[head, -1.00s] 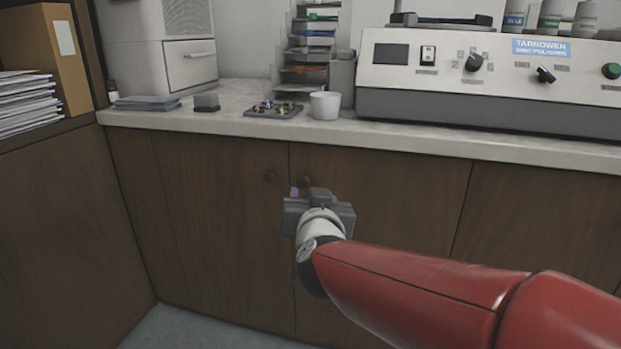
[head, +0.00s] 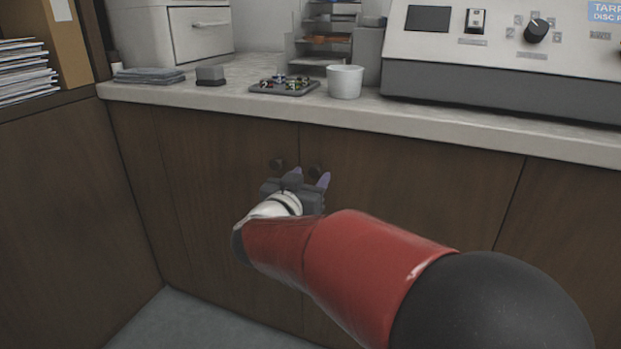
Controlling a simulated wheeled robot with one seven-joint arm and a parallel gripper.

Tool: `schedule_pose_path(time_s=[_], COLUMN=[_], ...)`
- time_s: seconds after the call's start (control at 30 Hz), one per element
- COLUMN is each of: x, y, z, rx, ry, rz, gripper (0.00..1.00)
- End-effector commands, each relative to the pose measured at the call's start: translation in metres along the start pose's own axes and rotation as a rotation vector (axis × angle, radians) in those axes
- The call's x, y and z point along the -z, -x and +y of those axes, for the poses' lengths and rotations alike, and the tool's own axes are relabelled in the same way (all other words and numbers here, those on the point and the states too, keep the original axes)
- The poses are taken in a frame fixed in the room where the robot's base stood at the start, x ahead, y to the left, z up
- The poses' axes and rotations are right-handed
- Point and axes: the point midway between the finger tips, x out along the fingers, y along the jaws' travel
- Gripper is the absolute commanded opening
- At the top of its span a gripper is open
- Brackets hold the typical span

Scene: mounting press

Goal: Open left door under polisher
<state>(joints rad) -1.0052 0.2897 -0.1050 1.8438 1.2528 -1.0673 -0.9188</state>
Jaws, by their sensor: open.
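The disc polisher (head: 480,85) stands on the counter at the upper right. Below the counter are brown wooden doors: one left of a vertical seam (head: 215,215) and one right of it (head: 420,190), which reaches under the polisher. Each has a small dark round knob beside the seam: the left door's knob (head: 278,165) and the right one's knob (head: 315,171). Both doors look shut. My gripper (head: 309,177) is open, its purple-tipped fingers pointing at the doors. The right-hand knob shows between the fingertips, partly hidden; I cannot tell whether they touch it.
The pale counter (head: 200,101) overhangs the doors. On it are a white cup (head: 345,81), a tray of small parts (head: 284,86) and a grey block (head: 210,75). A side cabinet (head: 70,210) with papers closes off the left. Grey floor (head: 200,325) shows below.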

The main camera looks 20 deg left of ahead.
Motion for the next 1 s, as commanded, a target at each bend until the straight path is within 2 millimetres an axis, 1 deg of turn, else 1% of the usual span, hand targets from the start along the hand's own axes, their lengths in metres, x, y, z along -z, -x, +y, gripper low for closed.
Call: schedule_pose_path(time_s=[0.1, 0.37, 0.47, 0.73, 1.0], x=[0.0003, 0.0005, 0.0004, 0.0004, 0.0006], y=[-0.0078, -0.0091, -0.0090, -0.0088, -0.0071], z=[0.0006, 0.0005, 0.0005, 0.0004, -0.0005], rx=[-0.001, 0.000, 0.000, 0.001, 0.004], ry=[-0.001, -0.001, -0.001, -0.001, -0.001], rz=[0.000, 0.000, 0.000, 0.000, 0.000], gripper=[0.48, 0.48, 0.36, 0.01, 0.00])
